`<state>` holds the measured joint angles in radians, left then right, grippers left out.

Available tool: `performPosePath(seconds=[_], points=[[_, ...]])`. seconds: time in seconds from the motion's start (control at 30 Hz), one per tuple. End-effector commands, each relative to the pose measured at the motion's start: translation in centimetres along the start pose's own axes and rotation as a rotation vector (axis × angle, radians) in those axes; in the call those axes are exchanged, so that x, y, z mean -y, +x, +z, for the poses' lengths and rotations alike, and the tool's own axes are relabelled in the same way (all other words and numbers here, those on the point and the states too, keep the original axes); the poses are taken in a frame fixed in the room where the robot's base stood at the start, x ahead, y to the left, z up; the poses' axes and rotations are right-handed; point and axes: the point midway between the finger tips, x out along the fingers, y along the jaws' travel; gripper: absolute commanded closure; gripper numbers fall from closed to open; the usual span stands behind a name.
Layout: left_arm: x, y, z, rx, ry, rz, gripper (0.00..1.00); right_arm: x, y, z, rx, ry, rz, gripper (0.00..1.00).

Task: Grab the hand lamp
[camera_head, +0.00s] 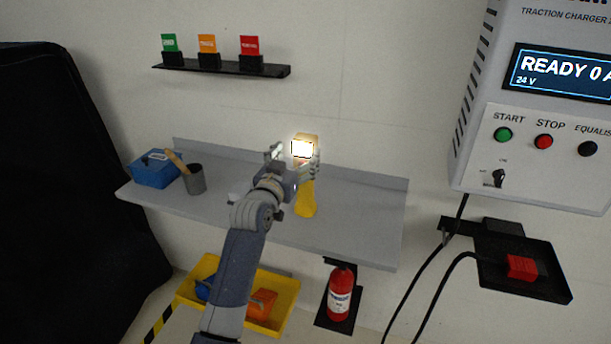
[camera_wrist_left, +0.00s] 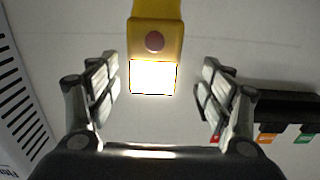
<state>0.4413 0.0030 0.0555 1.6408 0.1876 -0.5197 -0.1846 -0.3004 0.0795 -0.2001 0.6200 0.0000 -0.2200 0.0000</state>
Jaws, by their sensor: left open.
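The hand lamp (camera_head: 306,199) is yellow with a lit, bright white face, and it stands on the grey shelf (camera_head: 370,215). My left gripper (camera_head: 296,163) is at the lamp, its arm covering part of the shelf in front. In the left wrist view the lamp (camera_wrist_left: 155,38) shows its yellow body, a round reddish button and the glowing panel. There the left gripper (camera_wrist_left: 160,95) is open, one finger on each side of the lamp's lit end, with gaps between the fingers and the lamp. My right gripper is not in view.
A blue box (camera_head: 154,170) and a grey cup (camera_head: 195,180) with a wooden handle stand on the shelf's left. A small rack (camera_head: 220,69) with coloured cards hangs above. Below are a yellow tray (camera_head: 283,308) and a red extinguisher (camera_head: 340,295). A charger (camera_head: 545,120) is at right.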

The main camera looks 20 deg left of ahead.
Motion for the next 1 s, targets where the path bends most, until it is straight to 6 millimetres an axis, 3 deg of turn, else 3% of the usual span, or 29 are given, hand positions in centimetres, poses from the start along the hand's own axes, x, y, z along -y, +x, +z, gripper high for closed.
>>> performPosePath(seconds=[0.5,0.83,1.0], points=[[-0.8,4.8,-0.5,0.002,-0.001,0.001,0.27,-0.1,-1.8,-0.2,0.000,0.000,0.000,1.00],[-0.8,5.2,-0.4,0.000,-0.001,0.000,0.27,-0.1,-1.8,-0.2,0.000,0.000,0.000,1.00],[-0.8,5.2,-0.4,0.001,0.000,0.000,0.63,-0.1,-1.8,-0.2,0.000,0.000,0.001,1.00]])
